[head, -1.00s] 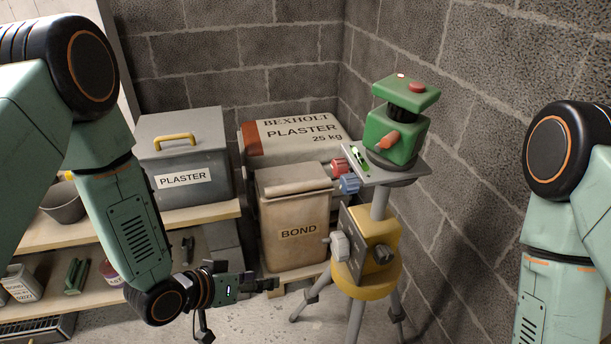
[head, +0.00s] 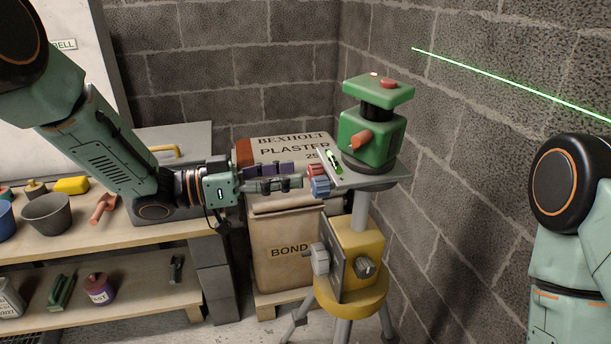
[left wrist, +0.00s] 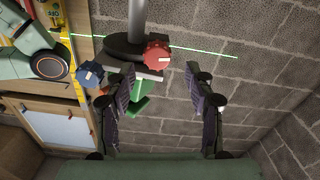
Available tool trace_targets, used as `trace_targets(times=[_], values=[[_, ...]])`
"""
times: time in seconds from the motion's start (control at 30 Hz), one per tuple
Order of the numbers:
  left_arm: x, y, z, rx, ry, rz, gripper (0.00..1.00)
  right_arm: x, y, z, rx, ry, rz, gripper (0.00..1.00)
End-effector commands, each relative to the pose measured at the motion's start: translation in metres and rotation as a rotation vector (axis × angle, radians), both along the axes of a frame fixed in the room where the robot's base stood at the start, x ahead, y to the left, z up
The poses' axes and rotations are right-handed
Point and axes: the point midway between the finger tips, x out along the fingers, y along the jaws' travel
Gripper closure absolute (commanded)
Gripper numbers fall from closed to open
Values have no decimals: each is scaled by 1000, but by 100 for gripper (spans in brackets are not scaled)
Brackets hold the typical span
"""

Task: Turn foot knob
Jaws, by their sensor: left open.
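A green laser level (head: 370,135) stands on a grey plate (head: 350,180) on top of a tripod with a yellow middle (head: 352,262). A red knob (head: 316,169) and a blue knob (head: 320,187) stick out at the plate's left side. My left gripper (head: 300,176) is open, just left of these knobs and apart from them. In the left wrist view, the red knob (left wrist: 157,55) lies ahead between the open fingers' lines, and the blue knob (left wrist: 89,73) is left of the left finger. My right gripper is out of view.
Behind stand a plaster sack (head: 285,150) and a bond sack (head: 290,245). At left is a wooden shelf (head: 120,240) with a bowl (head: 52,213) and tools. A grey block wall (head: 450,180) is close behind the tripod. A grey knob (head: 319,259) juts from the yellow part.

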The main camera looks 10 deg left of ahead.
Motion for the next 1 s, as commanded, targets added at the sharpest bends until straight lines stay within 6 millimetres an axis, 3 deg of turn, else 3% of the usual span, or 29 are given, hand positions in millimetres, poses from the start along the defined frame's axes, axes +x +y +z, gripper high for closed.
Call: trace_targets(times=[0.1,0.3,0.67,1.0], values=[[5,-18,-2,3,-1,-5,46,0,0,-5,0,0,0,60],[12,-35,-1,1,1,-3,46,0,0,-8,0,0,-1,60],[14,-39,0,-1,1,-1,47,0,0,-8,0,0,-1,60],[14,-38,0,-1,1,-1,76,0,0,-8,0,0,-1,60]])
